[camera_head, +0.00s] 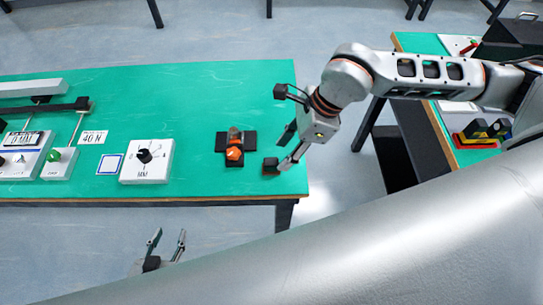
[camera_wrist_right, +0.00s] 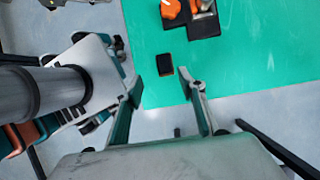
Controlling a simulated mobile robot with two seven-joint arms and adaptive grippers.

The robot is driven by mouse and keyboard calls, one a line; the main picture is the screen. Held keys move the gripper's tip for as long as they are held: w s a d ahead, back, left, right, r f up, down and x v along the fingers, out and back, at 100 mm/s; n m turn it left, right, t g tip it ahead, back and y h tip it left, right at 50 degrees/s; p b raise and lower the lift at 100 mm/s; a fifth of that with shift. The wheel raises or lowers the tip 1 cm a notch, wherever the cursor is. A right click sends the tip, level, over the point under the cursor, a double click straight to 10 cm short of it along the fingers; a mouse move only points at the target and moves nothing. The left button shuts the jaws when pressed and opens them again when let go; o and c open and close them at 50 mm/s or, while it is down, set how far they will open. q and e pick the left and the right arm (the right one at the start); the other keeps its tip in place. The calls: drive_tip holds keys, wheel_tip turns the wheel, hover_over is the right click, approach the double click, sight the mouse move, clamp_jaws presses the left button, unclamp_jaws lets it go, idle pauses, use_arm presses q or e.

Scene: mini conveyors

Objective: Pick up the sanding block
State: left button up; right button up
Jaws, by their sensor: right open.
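A small dark block, which looks like the sanding block (camera_head: 270,166), lies on the green table near its right edge. It also shows in the right wrist view (camera_wrist_right: 165,65), dark with a brownish rim. My right gripper (camera_head: 281,156) is open and empty beside it, at the table's right end. In the right wrist view, the fingers (camera_wrist_right: 161,82) are spread apart and the block appears just beyond the tips, roughly between them. My left gripper (camera_head: 168,235) is open and empty, in front of the table's front edge.
A white dial box (camera_head: 147,161) and other instruments stand further left. A second green table (camera_head: 420,43) with tools is at right. The green table (camera_head: 190,100) is bare behind the fixture.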

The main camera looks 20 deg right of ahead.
sight(272, 162)
drive_tip(key=shift+x, duration=1.2)
drive_tip(key=shift+w+x, duration=0.2)
drive_tip(key=shift+x, duration=0.7)
drive_tip(key=shift+w+x, duration=0.15)
drive_tip(key=shift+x, duration=0.7)
drive_tip(key=shift+w+x, duration=0.2)
drive_tip(key=shift+x, duration=0.7)
drive_tip(key=shift+a+r, duration=0.15)
clamp_jaws()
